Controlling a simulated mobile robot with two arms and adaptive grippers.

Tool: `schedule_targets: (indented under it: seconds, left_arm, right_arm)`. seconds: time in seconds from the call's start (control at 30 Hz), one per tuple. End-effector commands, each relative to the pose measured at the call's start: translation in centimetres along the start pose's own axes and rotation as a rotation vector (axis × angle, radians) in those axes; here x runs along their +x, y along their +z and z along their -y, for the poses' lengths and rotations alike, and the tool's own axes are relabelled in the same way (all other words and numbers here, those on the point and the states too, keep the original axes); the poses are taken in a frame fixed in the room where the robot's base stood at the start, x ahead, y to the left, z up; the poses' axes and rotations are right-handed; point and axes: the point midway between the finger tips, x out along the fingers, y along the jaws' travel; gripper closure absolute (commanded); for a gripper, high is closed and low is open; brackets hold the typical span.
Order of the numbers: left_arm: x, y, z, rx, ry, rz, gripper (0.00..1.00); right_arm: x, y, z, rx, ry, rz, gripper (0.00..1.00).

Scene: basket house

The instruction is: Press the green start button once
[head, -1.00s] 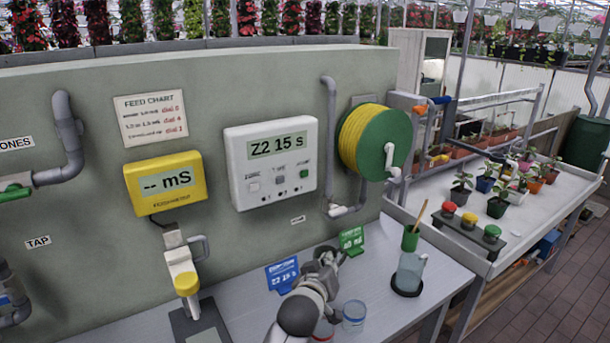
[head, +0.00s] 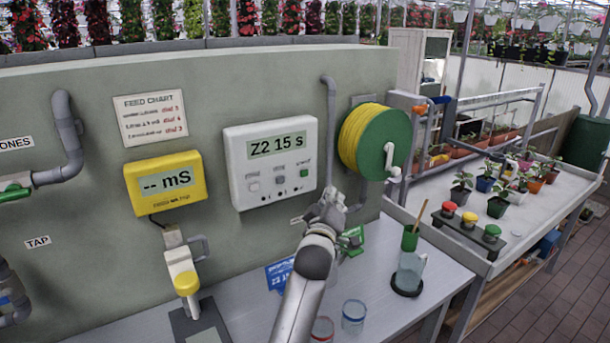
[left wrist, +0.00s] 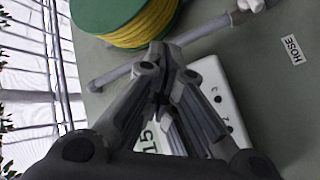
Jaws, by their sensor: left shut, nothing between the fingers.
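A small green button (head: 304,173) sits at the lower right of a white control box (head: 236,170) on the grey-green wall; its label is too small to read. The box's display reads "Z2 15 s". My left gripper (head: 328,200) is just below and right of the box, shut and empty, apart from the button in the head view. In the left wrist view the fingers of my left gripper (left wrist: 158,95) come together in front of the white control box (left wrist: 222,92), and they hide much of its face. The green button cannot be made out there. My right gripper is not in view.
A green hose reel (head: 378,143) and a grey pipe (head: 329,130) are close to my gripper. A yellow meter (head: 165,183) hangs left of the box. Below are a blue sign (head: 279,275), cups (head: 353,316) and a jug (head: 410,268). Red, yellow and green knobs (head: 468,221) stand on the right bench.

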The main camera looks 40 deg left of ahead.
Motion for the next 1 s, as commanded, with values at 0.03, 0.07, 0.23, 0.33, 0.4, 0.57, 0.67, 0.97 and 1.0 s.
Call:
schedule_targets:
  seconds: [0.03,0.07,0.23,0.33,0.4,0.57,0.67,0.97,1.0]
  left_arm:
    - [0.3,-0.2,0.2,0.003,0.000,-0.001,1.00]
    - [0.5,-0.4,0.3,0.003,0.001,-0.002,1.00]
    - [2.0,-1.6,1.5,0.005,-0.001,-0.003,1.00]
    - [3.1,-2.2,2.3,0.006,0.000,-0.002,1.00]
    - [3.7,-2.8,2.8,0.005,0.000,-0.002,1.00]
    - [5.0,-3.7,3.6,0.001,0.000,-0.001,1.00]
    - [5.5,-4.0,4.0,0.002,-0.001,0.000,1.00]
    - [5.9,-4.4,4.3,0.001,0.000,0.000,1.00]
    - [5.9,-4.3,4.3,0.001,0.000,0.000,1.00]
  right_arm:
    - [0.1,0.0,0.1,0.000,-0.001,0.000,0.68]
    - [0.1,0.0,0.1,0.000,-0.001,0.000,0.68]
    - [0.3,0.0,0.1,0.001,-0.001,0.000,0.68]
    - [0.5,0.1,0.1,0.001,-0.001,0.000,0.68]
    - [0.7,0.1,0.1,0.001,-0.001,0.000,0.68]
    - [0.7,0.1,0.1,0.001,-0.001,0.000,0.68]
    - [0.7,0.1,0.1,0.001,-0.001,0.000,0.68]
    - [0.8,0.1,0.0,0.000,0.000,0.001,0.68]
    - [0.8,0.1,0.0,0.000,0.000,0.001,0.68]
